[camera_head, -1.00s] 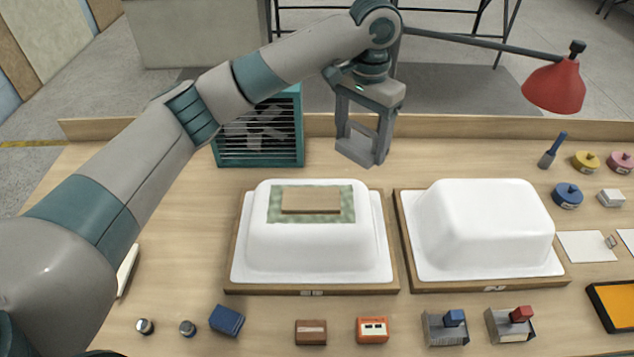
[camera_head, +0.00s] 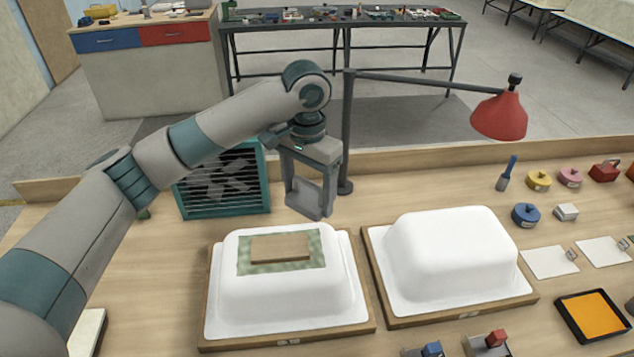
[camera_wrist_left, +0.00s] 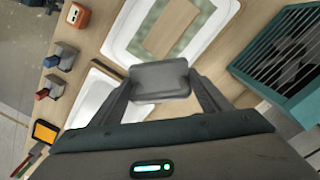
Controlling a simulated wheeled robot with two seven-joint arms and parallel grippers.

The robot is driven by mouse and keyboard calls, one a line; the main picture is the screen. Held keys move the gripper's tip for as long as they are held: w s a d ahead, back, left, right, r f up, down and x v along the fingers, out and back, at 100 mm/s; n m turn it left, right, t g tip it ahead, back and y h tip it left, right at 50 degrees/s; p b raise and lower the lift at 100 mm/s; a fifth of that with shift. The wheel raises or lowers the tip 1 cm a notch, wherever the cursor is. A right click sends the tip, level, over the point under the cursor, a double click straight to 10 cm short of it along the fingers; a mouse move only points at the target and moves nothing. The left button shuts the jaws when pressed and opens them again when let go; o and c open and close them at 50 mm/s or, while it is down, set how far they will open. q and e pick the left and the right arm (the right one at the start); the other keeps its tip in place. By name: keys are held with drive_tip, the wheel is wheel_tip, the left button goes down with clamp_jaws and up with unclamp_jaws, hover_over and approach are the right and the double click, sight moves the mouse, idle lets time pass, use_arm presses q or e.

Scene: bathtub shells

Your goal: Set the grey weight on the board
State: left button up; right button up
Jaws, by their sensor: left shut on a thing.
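My left gripper (camera_head: 311,204) is shut on the grey weight (camera_wrist_left: 160,80), a dark grey block that shows between the fingers in the left wrist view. It holds the weight in the air behind and right of the board in the head view. The board (camera_head: 280,248) is a flat light-brown piece on a green mottled patch (camera_head: 310,262), on top of the left white upturned tub shell (camera_head: 290,292). Nothing rests on the board. My right gripper is not in view.
A second white shell (camera_head: 450,255) stands to the right, its top bare. A teal slatted heater-like box (camera_head: 222,182) stands behind the left shell. A red lamp (camera_head: 498,115) on a dark post rises behind. Small coloured weights (camera_head: 526,214) stand at the right.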

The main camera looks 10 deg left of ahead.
use_arm(q)
drive_tip(key=s+a+f+p, duration=0.1)
drive_tip(key=a, duration=0.1)
drive_tip(key=s+a+f, duration=0.2)
drive_tip(key=s+a+f+p, duration=0.1)
drive_tip(key=a, duration=0.1)
drive_tip(key=shift+s+f+p, duration=0.2)
drive_tip(key=shift+s+p, duration=0.15)
drive_tip(key=shift+s, duration=0.05)
drive_tip(key=shift+f+p, duration=0.8)
drive_tip(key=shift+f, duration=1.2)
drive_tip(key=o, duration=1.9)
drive_tip(key=shift+o, duration=0.2)
